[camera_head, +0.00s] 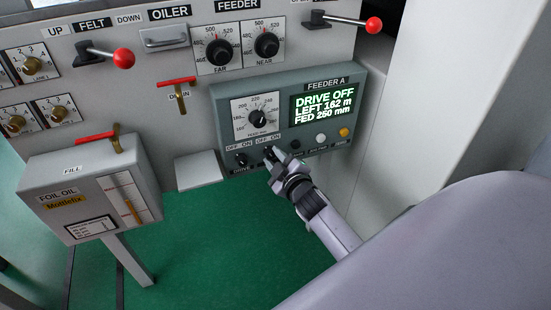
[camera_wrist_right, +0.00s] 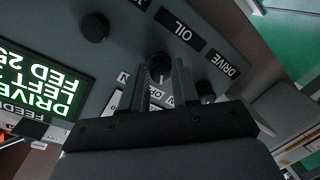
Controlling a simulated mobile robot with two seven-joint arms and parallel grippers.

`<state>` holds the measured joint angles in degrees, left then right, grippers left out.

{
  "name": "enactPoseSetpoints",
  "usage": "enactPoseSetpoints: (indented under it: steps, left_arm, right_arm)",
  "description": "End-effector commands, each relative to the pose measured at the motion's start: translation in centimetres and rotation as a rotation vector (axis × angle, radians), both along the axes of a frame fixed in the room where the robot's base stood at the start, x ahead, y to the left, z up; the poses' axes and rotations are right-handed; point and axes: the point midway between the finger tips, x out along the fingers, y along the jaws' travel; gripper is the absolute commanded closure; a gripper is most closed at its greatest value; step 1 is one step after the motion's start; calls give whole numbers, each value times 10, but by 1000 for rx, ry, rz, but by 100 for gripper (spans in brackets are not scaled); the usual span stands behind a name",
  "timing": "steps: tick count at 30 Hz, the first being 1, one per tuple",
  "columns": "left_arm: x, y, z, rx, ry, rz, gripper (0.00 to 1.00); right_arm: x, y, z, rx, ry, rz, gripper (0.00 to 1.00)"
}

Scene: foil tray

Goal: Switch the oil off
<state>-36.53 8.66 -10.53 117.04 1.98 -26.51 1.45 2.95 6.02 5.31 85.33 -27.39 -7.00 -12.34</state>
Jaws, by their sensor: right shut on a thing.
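The oil switch is a small black rotary knob (camera_wrist_right: 158,67) beside the OIL label (camera_wrist_right: 180,26) on the grey-green FEEDER A panel (camera_head: 222,112). In the wrist view the knob sits between the two fingers of my right gripper (camera_wrist_right: 160,84), which are shut on it. In the head view my right gripper (camera_head: 270,154) reaches the panel's lower edge and hides most of this knob. OFF and ON labels (camera_head: 268,139) sit above it. I cannot tell which one the knob points to. My left gripper is not in view.
The black DRIVE knob (camera_head: 241,160) is close on the left. The display (camera_head: 322,105) reads DRIVE OFF, LEFT 162 m, FED 250 mm. Several buttons (camera_head: 320,139) sit to the right. The foil oil box (camera_head: 85,203) stands lower left, and red-knobbed levers (camera_head: 124,58) stick out above.

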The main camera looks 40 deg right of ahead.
Motion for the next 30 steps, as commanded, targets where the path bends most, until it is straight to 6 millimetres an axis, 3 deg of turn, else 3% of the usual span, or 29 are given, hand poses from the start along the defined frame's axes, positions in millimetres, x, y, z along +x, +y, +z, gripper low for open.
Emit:
enactPoseSetpoints:
  steps: [7,8,9,10,20,30]
  left_arm:
    - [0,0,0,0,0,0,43]
    - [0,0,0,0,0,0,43]
    - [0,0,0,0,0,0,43]
    - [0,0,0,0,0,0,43]
    - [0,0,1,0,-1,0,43]
    - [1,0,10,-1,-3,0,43]
  right_arm:
    - [0,0,-1,-3,3,1,100]
    - [0,0,-1,-3,3,1,60]
    - [0,0,-1,-2,3,1,47]
    - [0,0,-1,-2,3,1,45]
    - [-2,0,0,-1,1,1,45]
    - [-42,8,5,0,3,1,45]
